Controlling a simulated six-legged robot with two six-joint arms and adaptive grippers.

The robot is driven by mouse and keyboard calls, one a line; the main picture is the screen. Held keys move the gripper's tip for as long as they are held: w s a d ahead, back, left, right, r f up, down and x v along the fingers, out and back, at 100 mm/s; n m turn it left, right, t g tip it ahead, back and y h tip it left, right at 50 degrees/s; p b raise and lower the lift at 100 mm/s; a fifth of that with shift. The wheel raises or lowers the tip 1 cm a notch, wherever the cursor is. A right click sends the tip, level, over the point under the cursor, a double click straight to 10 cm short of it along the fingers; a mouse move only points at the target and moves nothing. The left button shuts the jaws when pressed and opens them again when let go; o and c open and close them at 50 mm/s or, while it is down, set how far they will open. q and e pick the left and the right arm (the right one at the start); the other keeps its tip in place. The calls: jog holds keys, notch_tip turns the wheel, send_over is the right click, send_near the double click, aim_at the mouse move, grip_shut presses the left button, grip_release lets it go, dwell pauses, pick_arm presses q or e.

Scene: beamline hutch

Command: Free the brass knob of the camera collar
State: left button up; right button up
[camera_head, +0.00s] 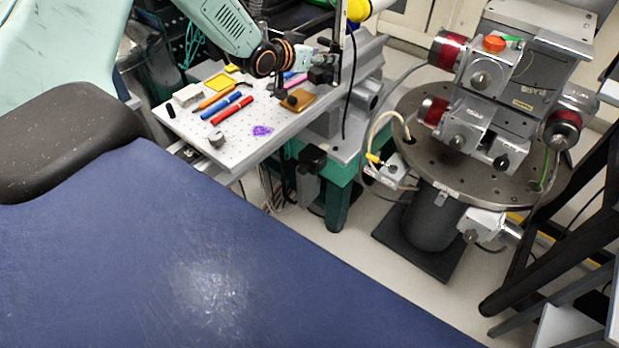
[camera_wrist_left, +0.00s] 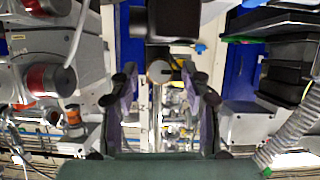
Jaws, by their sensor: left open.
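My left gripper (camera_head: 322,68) comes in from the top left in the head view, beside a dark upright post above the perforated breadboard. In the left wrist view its two purple-grey fingers (camera_wrist_left: 161,84) stand apart, open. A round, pale tan knob (camera_wrist_left: 159,71) shows between the fingertips, with a gap on each side. I take it for the brass knob. A black block (camera_wrist_left: 162,53), probably the collar, is just above it, with a larger black box (camera_wrist_left: 180,18), probably the camera, higher up. I cannot make out the knob in the head view. My right gripper is not in view.
The breadboard (camera_head: 190,133) carries red (camera_head: 231,110) and blue (camera_head: 222,105) pens, a yellow tray (camera_head: 220,81) and a brown block (camera_head: 298,100). A round stage (camera_head: 425,98) with motors stands right. A blue padded surface (camera_head: 200,240) fills the front.

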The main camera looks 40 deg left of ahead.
pick_arm(q)
jog(key=shift+d+m+y+p, duration=0.2)
jog(key=shift+m+y+p, duration=0.6)
jog(key=shift+m, duration=0.4)
jog(key=shift+s, duration=0.1)
jog(key=p+v, duration=0.2)
jog(key=v, duration=0.6)
jog(key=s+d+f+g, duration=0.3)
jog(key=s+d+f, duration=0.4)
jog(key=s+f, duration=0.2)
jog(key=s+d+f+n+g+h, duration=0.1)
jog(key=s+d+f+g, duration=0.3)
jog(key=s+d+f, duration=0.3)
jog(key=shift+s+d+f+n, duration=0.3)
jog(key=shift+s+f, duration=0.65)
jog(key=shift+s, duration=0.35)
